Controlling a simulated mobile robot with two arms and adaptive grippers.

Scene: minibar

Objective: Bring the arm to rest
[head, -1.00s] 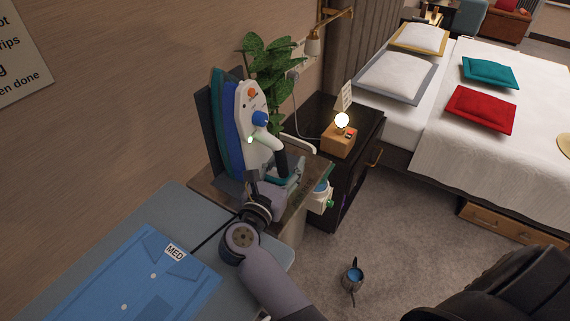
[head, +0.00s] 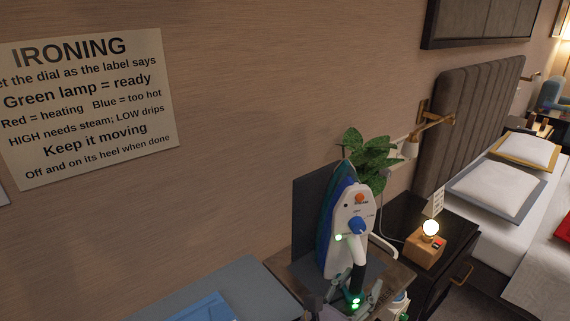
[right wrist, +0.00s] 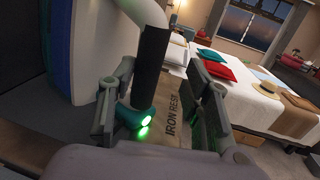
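The white iron (head: 349,228) with a blue soleplate side and a blue dial stands upright against a dark panel (head: 308,212). A small green lamp glows on it. Its black handle grip (right wrist: 152,62) shows in the right wrist view. My right gripper (head: 346,298) is at the lower part of the iron in the head view, partly cut off by the bottom edge. In the right wrist view my right gripper (right wrist: 163,85) has its fingers spread on either side of the grip, with a clear gap on the right. My left gripper is not in view.
The ironing board (head: 225,290) with blue cloth (head: 205,308) is at the bottom. A surface marked IRON REST (right wrist: 172,115) lies below the handle.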

